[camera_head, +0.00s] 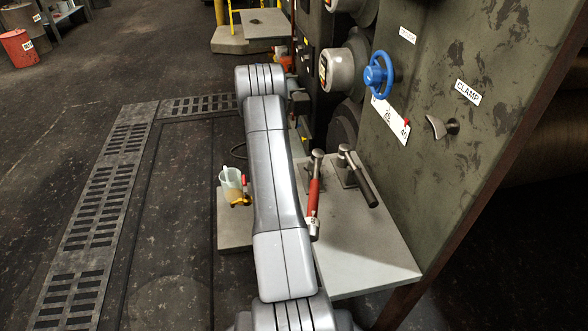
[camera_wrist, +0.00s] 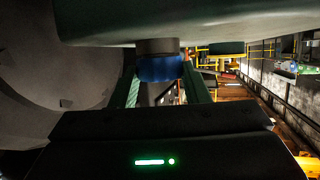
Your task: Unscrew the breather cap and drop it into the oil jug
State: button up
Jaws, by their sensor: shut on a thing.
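In the wrist view, my gripper (camera_wrist: 161,80) has its two green fingers on either side of a round blue cap, which I take to be the breather cap (camera_wrist: 160,68). It is shut on the cap. The cap touches a short grey-brown neck just above it, under a large green-grey body. I cannot tell whether it is still threaded. In the head view, my arm hides the gripper and the cap. The oil jug (camera_head: 231,181) is a translucent, pale open container with amber at its base. It stands left of my arm, well apart from the cap.
A grey table (camera_head: 365,262) right of my arm holds a red-handled tool (camera_head: 314,196) and a dark-handled tool (camera_head: 358,178). The machine panel carries a blue handwheel (camera_head: 378,74) and a clamp lever (camera_head: 441,126). Floor left of the jug is clear, with a grating (camera_head: 98,205).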

jog(key=shift+d+n+y+b, duration=0.1)
jog(key=shift+n+y+b, duration=0.45)
jog(key=shift+b, duration=0.2)
